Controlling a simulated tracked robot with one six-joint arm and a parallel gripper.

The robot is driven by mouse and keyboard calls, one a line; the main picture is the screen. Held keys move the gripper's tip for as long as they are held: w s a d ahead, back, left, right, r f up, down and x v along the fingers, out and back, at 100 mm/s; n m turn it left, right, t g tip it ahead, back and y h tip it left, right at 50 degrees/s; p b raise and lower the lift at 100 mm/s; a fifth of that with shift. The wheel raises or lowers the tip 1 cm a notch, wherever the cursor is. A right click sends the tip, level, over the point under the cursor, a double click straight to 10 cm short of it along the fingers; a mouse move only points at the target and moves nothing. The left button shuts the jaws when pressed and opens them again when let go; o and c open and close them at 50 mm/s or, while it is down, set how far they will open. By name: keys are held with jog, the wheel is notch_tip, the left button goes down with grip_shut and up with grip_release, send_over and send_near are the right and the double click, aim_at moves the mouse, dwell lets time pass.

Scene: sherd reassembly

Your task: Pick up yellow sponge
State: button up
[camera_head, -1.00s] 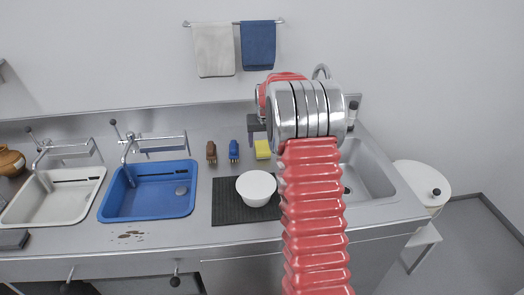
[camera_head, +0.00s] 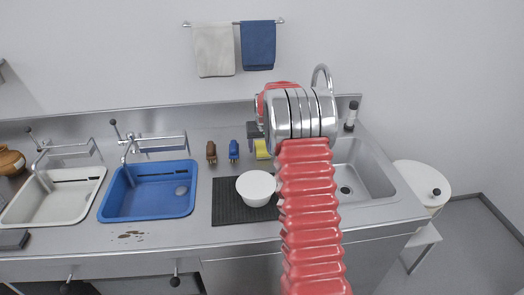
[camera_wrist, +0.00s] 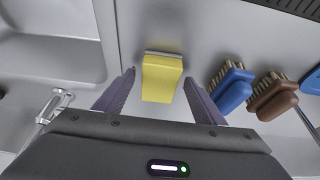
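The yellow sponge (camera_head: 262,149) stands at the back of the steel counter, right of the blue brush, and is partly covered by my arm in the head view. In the wrist view the sponge (camera_wrist: 162,80) lies between the two purple fingers of my gripper (camera_wrist: 159,77). The fingers are spread wide, with a gap on each side of the sponge. My gripper is open and holds nothing. In the head view the dark gripper (camera_head: 254,130) shows just behind and above the sponge.
A blue brush (camera_wrist: 231,86) and a brown brush (camera_wrist: 274,96) stand close beside the sponge. A white bowl (camera_head: 256,186) sits on a black ribbed mat (camera_head: 228,208) in front. A steel sink (camera_head: 362,175) is to the right, a blue basin (camera_head: 150,200) to the left.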

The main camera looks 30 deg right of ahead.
aim_at(263, 149)
jog(key=c, duration=1.1)
jog(key=shift+o, duration=0.2)
jog(key=shift+r, duration=0.1)
notch_tip(263, 149, up, 10)
jog(key=o, duration=0.6)
jog(key=c, duration=0.4)
jog(key=shift+s, duration=0.15)
